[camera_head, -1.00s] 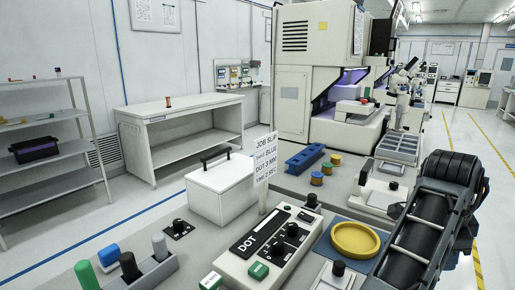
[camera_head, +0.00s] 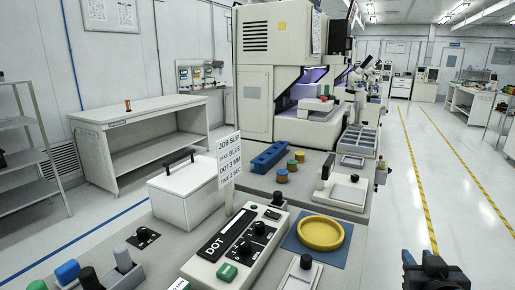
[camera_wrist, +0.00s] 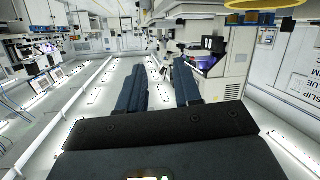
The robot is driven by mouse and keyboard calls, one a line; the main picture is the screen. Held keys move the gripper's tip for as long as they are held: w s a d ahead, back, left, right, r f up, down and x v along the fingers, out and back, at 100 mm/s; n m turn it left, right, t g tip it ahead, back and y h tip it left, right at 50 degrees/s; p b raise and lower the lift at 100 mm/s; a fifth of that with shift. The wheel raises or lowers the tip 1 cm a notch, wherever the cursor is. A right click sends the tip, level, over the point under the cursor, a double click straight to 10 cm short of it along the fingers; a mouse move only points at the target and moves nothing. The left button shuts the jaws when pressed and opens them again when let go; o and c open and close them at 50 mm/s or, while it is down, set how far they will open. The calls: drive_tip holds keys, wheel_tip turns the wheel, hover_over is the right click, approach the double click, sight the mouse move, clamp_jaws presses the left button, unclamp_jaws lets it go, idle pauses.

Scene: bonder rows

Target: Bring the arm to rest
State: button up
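My gripper (camera_wrist: 160,72) shows in the wrist view as two dark blue fingers with a clear gap between them. It is open and nothing is between the fingers. In the head view a dark part of my arm (camera_head: 432,272) shows at the bottom right, beside the bench and over the aisle floor. The rest of the arm is out of that view.
The bench holds a yellow dish (camera_head: 320,233) on a blue mat, a DOT control box (camera_head: 236,245), a white lidded box (camera_head: 187,190), a job slip (camera_head: 229,160) and a blue block (camera_head: 269,157). The aisle (camera_head: 455,190) at right is clear.

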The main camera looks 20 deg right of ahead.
drive_tip(key=s+a+f+n+t+y, duration=0.2)
drive_tip(key=s+a+n+y, duration=0.25)
drive_tip(key=s+a, duration=0.5)
drive_tip(key=s+a+f+n+t+y, duration=0.1)
drive_tip(key=s+a+f+n+y, duration=0.3)
drive_tip(key=s+a, duration=0.6)
drive_tip(key=s+a+r+m+y, duration=0.1)
drive_tip(key=s+a+r, duration=0.3)
drive_tip(key=s+a, duration=0.2)
drive_tip(key=shift+a+r+m+t, duration=0.3)
drive_tip(key=shift+a+r+m, duration=0.05)
drive_tip(key=shift+a+r, duration=0.1)
drive_tip(key=shift+y, duration=0.25)
